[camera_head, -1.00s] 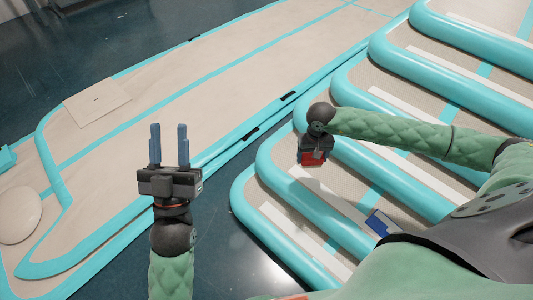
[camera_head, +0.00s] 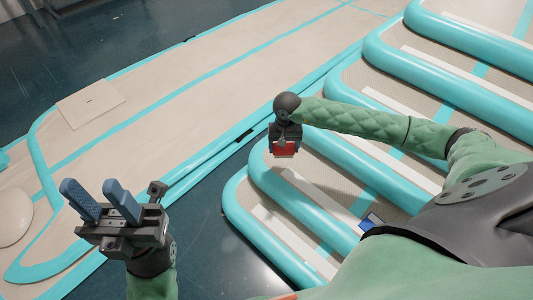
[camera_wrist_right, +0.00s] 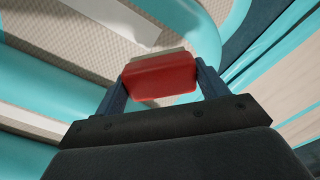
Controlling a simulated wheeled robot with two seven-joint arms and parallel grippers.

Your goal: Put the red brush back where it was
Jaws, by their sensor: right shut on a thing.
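The red brush (camera_head: 285,149) is a small red block with a pale strip along one side. My right gripper (camera_head: 284,143) is shut on it and holds it over the near ends of the teal tubes. In the right wrist view the red brush (camera_wrist_right: 160,78) sits between the two dark blue fingers, pale strip at its far side. My left gripper (camera_head: 99,202) is at the lower left with its two blue fingers apart and nothing between them. A blue and white thing (camera_head: 371,222) lies on the ridged track at the lower right; I cannot tell what it is.
The ridged inflatable track (camera_head: 335,187), with teal tubes and beige troughs, fills the right side. A flat beige track with teal edges (camera_head: 180,90) runs along the left. Dark floor (camera_head: 215,225) shows between them. A pale round thing (camera_head: 14,217) is at the far left.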

